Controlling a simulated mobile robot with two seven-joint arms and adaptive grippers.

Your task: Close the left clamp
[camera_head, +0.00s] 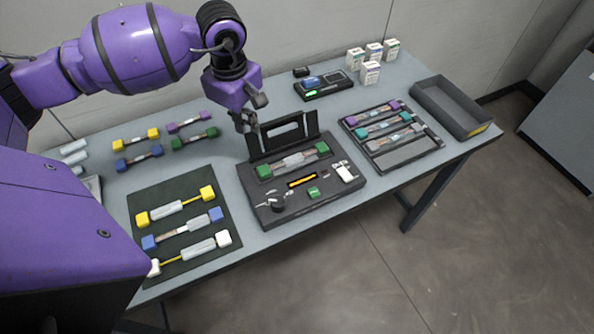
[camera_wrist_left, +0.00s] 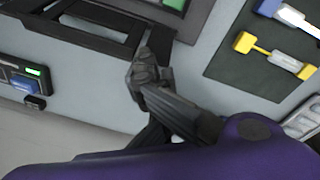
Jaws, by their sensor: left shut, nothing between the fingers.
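The splicing station (camera_head: 320,203) is a dark box in the middle of the table. Its black framed lid (camera_head: 264,148) stands raised at the back; the lid also shows in the left wrist view (camera_wrist_left: 95,42). A fibre piece with green ends and a grey sleeve (camera_head: 293,161) lies across the station. I cannot tell which small part is the left clamp.
A dark mat (camera_head: 215,182) with yellow, blue and white-ended pieces lies left of the station. A tray (camera_head: 408,158) of pieces and an empty grey bin (camera_head: 450,112) are at right. A small device (camera_head: 322,90) and white boxes (camera_head: 370,73) stand behind.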

